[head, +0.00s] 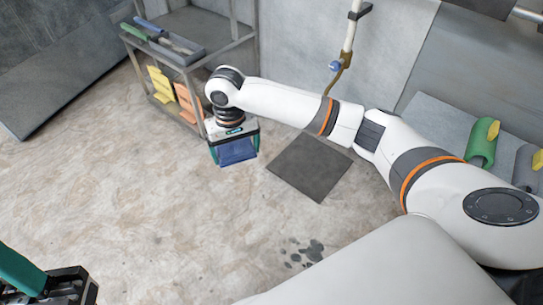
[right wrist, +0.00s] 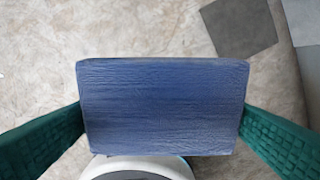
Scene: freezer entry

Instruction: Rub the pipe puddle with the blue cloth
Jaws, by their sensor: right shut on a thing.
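The blue cloth (head: 238,154), a flat folded pad, is in my right gripper (head: 235,147) above the floor, left of the dark mat. In the right wrist view the cloth (right wrist: 162,105) spans between the two green fingers, which are shut on it. A patch of dark wet spots (head: 307,251) lies on the floor at the bottom centre of the head view, apart from the cloth. I cannot tell if it is the pipe puddle; my right arm hides part of the floor. My left gripper (head: 45,280) shows only partly at the lower left.
A dark square mat (head: 305,170) lies below a wall pipe (head: 348,45). A metal rack (head: 188,65) holding a tray and yellow and orange things stands close behind my right gripper. A grey bench (head: 440,115) with green and grey things is at right. The left floor is clear.

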